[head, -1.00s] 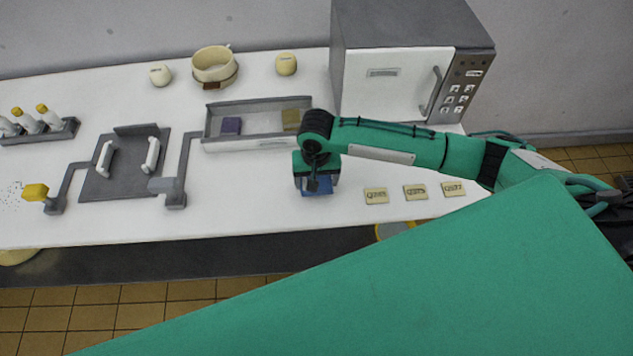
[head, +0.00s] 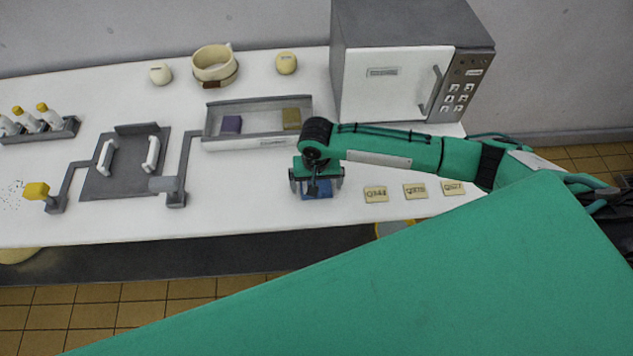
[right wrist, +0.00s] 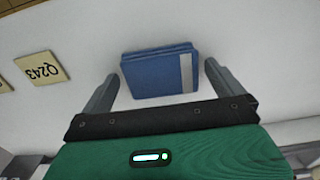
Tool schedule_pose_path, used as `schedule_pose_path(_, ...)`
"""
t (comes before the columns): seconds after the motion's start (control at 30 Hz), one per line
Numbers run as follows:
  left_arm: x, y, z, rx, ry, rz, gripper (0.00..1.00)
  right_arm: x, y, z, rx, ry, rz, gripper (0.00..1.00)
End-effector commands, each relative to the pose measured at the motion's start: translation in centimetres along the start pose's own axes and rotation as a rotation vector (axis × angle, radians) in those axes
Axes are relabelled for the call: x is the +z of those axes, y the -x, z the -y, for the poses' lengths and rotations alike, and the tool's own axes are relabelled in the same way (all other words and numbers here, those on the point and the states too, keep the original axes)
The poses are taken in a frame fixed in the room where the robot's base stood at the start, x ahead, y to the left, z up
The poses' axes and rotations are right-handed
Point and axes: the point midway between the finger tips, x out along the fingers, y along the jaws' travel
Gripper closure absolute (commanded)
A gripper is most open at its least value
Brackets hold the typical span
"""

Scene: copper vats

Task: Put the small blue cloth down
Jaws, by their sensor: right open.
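The small blue cloth (head: 317,191) lies folded on the white table, partly hidden under my right gripper in the head view. In the right wrist view the blue cloth (right wrist: 158,73) shows as a flat folded stack with a pale stripe near one end. My right gripper (head: 316,187) is open above it. In the right wrist view the gripper's fingers (right wrist: 160,82) stand apart on either side of the cloth, with white gaps between fingers and cloth. My left gripper is in neither view.
A grey tray (head: 260,142) with a purple cloth (head: 231,124) and an olive cloth (head: 291,118) stands behind. Labelled cards, one reading Q243 (right wrist: 42,68), lie to the right. A microwave-like box (head: 395,85) stands at the back right.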

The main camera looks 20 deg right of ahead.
Motion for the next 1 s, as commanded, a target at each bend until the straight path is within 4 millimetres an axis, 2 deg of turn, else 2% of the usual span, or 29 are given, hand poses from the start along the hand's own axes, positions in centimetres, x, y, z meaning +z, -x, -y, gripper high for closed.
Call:
schedule_pose_path(0.17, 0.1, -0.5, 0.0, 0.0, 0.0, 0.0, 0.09, -0.1, 1.8, 0.1, -0.002, 0.0, -0.003, 0.02)
schedule_pose_path(0.4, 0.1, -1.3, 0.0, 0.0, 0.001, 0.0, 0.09, -0.1, 7.1, 0.1, -0.003, 0.002, -0.003, 0.02)
schedule_pose_path(0.6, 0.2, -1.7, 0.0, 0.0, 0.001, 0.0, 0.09, -0.1, 10.6, 0.1, -0.002, 0.001, -0.002, 0.02)
schedule_pose_path(0.8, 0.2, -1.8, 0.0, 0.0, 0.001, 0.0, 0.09, -0.1, 12.1, 0.0, 0.0, 0.0, 0.0, 0.02)
schedule_pose_path(1.0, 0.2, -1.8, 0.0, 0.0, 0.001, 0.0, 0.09, 0.0, 12.2, 0.0, 0.0, 0.0, 0.0, 0.02)
